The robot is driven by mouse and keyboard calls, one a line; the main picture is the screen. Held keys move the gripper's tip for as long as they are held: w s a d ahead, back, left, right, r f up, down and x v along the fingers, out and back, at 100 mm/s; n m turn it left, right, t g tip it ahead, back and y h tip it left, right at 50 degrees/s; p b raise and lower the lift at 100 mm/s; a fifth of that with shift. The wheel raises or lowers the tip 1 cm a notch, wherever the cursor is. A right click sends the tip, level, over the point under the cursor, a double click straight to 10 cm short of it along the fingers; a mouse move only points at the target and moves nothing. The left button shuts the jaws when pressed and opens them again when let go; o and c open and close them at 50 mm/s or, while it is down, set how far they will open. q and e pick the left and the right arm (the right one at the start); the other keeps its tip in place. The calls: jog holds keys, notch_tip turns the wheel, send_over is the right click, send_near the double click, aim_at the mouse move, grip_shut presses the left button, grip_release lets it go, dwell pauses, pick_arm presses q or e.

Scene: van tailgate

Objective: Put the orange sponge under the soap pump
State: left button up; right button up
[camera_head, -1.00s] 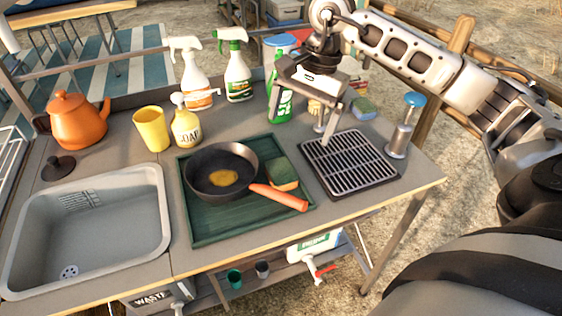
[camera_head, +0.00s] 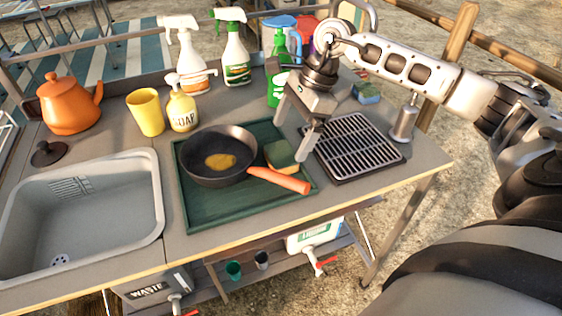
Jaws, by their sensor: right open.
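A sponge with a green top and an orange side (camera_head: 281,156) lies on the green tray (camera_head: 213,213), right of the frying pan and behind its handle. The yellow soap pump bottle (camera_head: 183,111), labelled SOAP, stands upright on the counter behind the tray, with bare counter around it. My right gripper (camera_head: 294,128) is open and empty, its fingers pointing down. One fingertip is close to the sponge's right end in the picture; whether they touch I cannot tell. My left gripper is not in view.
A black frying pan (camera_head: 204,170) holding an egg sits on the tray. A grill rack (camera_head: 357,147) is to its right, a yellow cup (camera_head: 146,113) left of the soap. Spray bottles (camera_head: 236,62) stand behind. A second, blue-topped sponge (camera_head: 366,93) lies at the back right.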

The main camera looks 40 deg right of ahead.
aim_at(282, 152)
jog(key=b+x, duration=0.2)
jog(key=x, duration=0.3)
jog(key=shift+s+f, duration=0.1)
jog(key=shift+f, duration=0.05)
jog(key=c, duration=1.1)
jog(key=shift+r, duration=0.2)
